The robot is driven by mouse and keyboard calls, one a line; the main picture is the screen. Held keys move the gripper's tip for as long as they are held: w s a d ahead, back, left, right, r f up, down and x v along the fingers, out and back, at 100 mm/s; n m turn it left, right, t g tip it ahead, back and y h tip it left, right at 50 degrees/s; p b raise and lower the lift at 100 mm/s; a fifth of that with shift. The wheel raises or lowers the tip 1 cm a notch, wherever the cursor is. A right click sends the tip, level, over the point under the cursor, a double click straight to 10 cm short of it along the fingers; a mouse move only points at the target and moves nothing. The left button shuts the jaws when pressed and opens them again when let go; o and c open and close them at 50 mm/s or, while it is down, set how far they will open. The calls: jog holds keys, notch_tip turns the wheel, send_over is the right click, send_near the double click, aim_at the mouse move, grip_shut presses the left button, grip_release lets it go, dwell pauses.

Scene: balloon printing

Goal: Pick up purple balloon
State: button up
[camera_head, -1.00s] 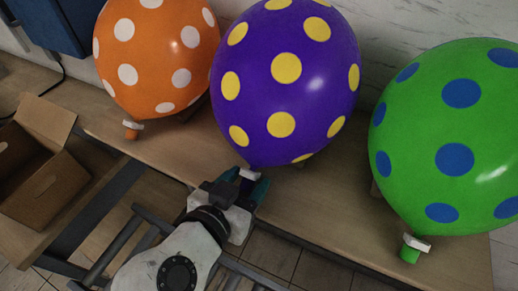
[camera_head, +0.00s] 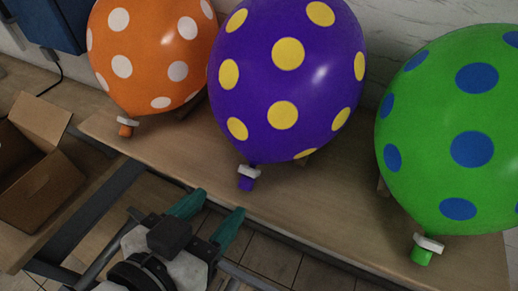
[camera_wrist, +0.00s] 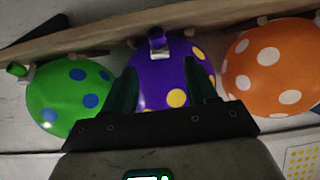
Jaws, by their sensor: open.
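The purple balloon (camera_head: 285,100) with yellow dots rests over the table in the middle of the head view. Its knotted neck (camera_head: 247,177), with a white clip, points down near the table's front edge. My gripper (camera_head: 214,216) is open and empty, below and in front of the neck and apart from it, with its teal fingers spread. In the wrist view, the purple balloon (camera_wrist: 160,86) shows between my fingers (camera_wrist: 157,80), with its neck (camera_wrist: 157,38) beyond the fingertips.
An orange balloon with white dots (camera_head: 150,50) stands to the left and a green one with blue dots (camera_head: 450,140) to the right. The wooden table (camera_head: 300,205) lies below them. An open cardboard box (camera_head: 35,165) is at the left. A pale wall is behind.

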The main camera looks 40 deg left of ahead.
aim_at(245, 183)
jog(key=w+m, duration=0.1)
jog(key=m, duration=1.1)
jog(key=w+a+f+m, duration=0.1)
jog(key=m, duration=1.1)
jog(key=w+m+b, duration=0.1)
jog(key=m, duration=1.1)
jog(key=shift+w+a+f, duration=0.15)
jog(key=shift+w+f, duration=0.2)
jog(key=shift+d+p+x, duration=0.2)
jog(key=shift+p+x, duration=0.05)
jog(key=shift+x, duration=1.1)
jog(key=shift+d+p+x, duration=0.15)
jog(key=shift+p+x, duration=0.05)
jog(key=shift+x, duration=1.15)
